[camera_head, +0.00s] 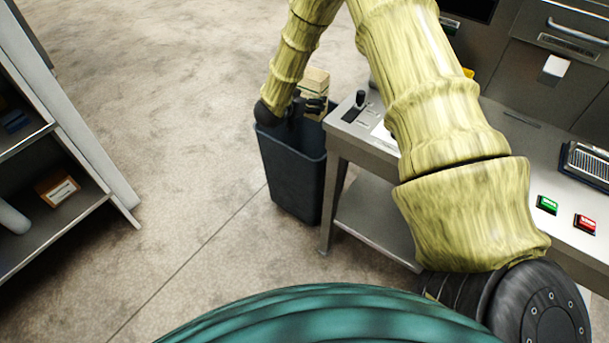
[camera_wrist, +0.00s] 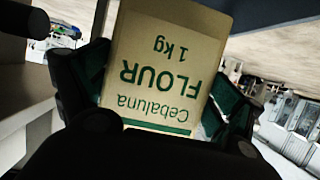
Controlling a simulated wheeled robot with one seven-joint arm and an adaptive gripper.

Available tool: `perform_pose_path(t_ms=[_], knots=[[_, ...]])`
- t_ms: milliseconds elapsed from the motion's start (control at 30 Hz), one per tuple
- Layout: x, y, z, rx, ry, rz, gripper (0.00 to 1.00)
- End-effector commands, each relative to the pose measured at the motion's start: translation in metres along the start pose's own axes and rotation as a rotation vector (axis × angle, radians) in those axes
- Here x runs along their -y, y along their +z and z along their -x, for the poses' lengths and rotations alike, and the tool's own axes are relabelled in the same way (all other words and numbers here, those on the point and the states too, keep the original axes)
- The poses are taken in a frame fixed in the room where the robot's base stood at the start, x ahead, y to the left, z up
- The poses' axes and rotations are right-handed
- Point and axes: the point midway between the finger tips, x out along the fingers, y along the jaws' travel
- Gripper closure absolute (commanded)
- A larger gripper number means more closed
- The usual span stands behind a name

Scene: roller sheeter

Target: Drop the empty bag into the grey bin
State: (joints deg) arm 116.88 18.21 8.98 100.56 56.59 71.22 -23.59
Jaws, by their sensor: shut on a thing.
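The bag is a tan paper flour bag (camera_head: 315,80) with green lettering reading "Cebaluna FLOUR 1 kg". It shows upside down and close up in the wrist view (camera_wrist: 160,60). My gripper (camera_head: 312,105) is shut on it, with the dark green-padded fingers (camera_wrist: 150,90) on both sides of the bag. I cannot tell from its shape whether it is empty. The dark grey bin (camera_head: 292,180) stands on the floor beside the metal table. My gripper and the bag are above the bin's opening, at its far rim in the head view. The bin's inside is mostly hidden.
The metal table (camera_head: 370,225) with a lower shelf stands close to the bin's right side. It carries a small lever (camera_head: 360,99), and green (camera_head: 547,204) and red (camera_head: 585,223) buttons. A shelf unit (camera_head: 75,205) with a small box is at the left. The floor between is clear.

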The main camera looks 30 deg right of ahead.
Motion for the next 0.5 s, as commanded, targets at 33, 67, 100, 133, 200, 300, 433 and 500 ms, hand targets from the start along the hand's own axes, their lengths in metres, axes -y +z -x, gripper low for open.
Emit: perform_pose_path(t_ms=[33, 67, 100, 133, 200, 300, 433, 500], knots=[[0.003, 0.003, -0.007, -0.003, 0.020, -0.011, 0.70], [0.003, 0.001, -0.010, -0.004, 0.032, -0.016, 0.70], [0.004, 0.000, -0.012, -0.003, 0.046, -0.021, 0.70], [0.004, -0.001, -0.014, -0.002, 0.054, -0.023, 0.70], [0.004, -0.003, -0.017, -0.001, 0.069, -0.028, 0.70], [0.004, -0.003, -0.019, 0.000, 0.078, -0.032, 0.70], [0.004, 0.001, -0.021, 0.000, 0.080, -0.032, 0.70], [0.004, 0.005, -0.022, 0.000, 0.080, -0.031, 0.70]])
